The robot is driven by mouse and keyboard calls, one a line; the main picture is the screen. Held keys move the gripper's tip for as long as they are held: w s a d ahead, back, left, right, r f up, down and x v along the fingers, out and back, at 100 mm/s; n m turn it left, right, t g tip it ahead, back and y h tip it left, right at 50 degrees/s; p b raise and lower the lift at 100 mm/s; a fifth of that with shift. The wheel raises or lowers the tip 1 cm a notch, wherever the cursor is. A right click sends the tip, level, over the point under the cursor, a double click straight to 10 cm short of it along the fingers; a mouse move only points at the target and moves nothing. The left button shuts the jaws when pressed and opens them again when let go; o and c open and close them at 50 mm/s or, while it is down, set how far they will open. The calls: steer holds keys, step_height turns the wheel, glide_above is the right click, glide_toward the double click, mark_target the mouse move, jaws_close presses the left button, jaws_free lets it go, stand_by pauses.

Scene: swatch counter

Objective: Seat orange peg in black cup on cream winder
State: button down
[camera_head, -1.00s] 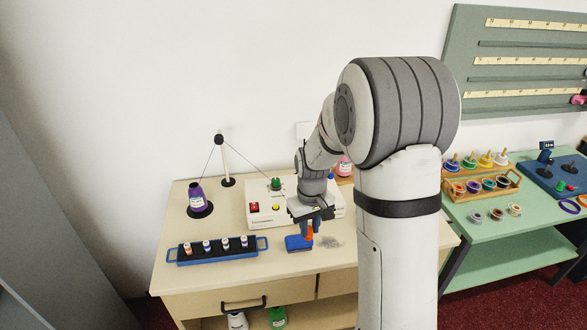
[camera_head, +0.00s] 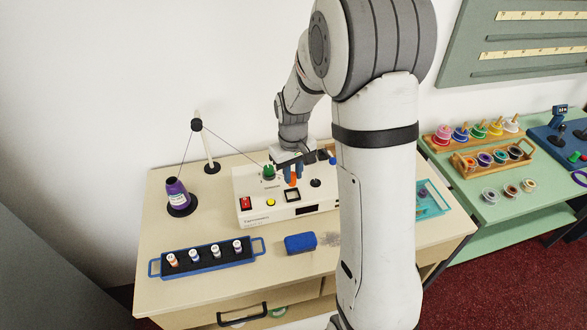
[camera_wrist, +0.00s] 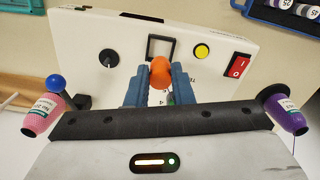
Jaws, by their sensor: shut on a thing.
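The cream winder (camera_head: 258,208) stands at the back of the desk. The black cup (camera_head: 292,195) shows as a square black rim on its face, and it is also in the wrist view (camera_wrist: 150,49). My gripper (camera_head: 292,176) is shut on the orange peg (camera_head: 292,182), over the winder and just behind the cup in the head view. In the wrist view the peg (camera_wrist: 160,72) sits between my blue fingers and overlaps the cup's near edge. The peg's lower end is hidden, and I cannot tell its height above the cup.
On the winder are a red switch (camera_head: 245,203), a yellow button (camera_head: 271,202), a black knob (camera_head: 316,183) and a green piece (camera_head: 269,172). A blue block (camera_head: 300,242) and a vial rack (camera_head: 205,262) lie in front.

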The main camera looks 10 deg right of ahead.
mark_target(293, 186)
steer(key=shift+f+b, duration=1.65)
steer(key=shift+f, duration=0.85)
steer(key=c, duration=1.2)
jaws_free()
step_height(293, 186, up, 7)
steer(key=shift+r+b, duration=0.1)
steer(key=shift+b, duration=0.45)
steer(key=shift+r, duration=0.3)
